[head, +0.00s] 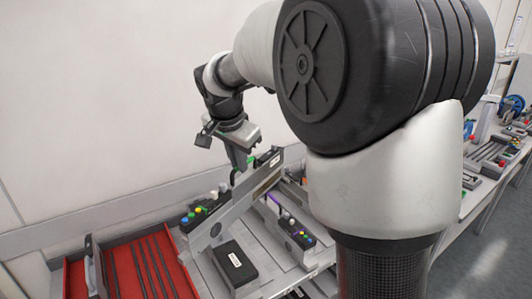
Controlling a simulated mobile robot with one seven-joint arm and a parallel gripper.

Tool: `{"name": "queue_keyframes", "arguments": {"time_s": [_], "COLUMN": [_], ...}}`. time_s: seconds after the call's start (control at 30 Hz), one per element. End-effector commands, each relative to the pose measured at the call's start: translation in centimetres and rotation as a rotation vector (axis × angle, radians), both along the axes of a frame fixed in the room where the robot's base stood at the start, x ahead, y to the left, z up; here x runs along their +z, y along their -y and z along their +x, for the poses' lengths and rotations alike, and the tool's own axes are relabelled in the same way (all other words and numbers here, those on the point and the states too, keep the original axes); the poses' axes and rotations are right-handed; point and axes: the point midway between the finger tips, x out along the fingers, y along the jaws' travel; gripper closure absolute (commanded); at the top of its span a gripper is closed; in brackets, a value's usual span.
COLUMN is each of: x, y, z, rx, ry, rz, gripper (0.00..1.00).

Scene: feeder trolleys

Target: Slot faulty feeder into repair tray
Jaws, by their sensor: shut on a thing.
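My gripper (237,173) points down near the middle of the head view. It is shut on a long grey feeder (232,208), at the upper edge near its far end. The feeder is a thin upright plate, lying slanted across the picture, with a dark end and a small white label at the upper right. A red tray (120,238) with dark parallel rails is at the lower left, apart from the held feeder. A grey plate stands upright in its left part. The fingertips are small and partly hidden against the feeder.
A black box (234,263) with a white label sits below the held feeder. Coloured buttons (198,211) lie to its left. Another feeder with a purple strip (289,228) is to its right. A wall is close behind. A cluttered bench (495,160) stands far right.

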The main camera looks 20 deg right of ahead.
Motion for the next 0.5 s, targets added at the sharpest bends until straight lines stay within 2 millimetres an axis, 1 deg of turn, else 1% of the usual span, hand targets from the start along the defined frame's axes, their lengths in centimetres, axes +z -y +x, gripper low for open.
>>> {"name": "queue_keyframes", "arguments": {"time_s": [0.03, 0.17, 0.23, 0.3, 0.37, 0.4, 0.5], "x": [-0.6, -2.4, -3.5, -4.6, -5.5, -6.0, -7.2], "y": [-1.5, -5.6, -8.2, -10.8, -13.0, -14.5, -17.8], "z": [0.5, 1.4, 1.9, 2.1, 2.3, 2.3, 2.3], "rx": [0.063, 0.243, 0.35, 0.461, 0.553, 0.612, 0.749], "ry": [0.004, 0.005, 0.005, 0.006, 0.005, 0.007, 0.007], "rz": [0.0, 0.001, 0.002, 0.002, 0.003, 0.003, 0.002], "gripper": [1.0, 1.0, 1.0, 1.0, 1.0, 1.0, 1.0]}}
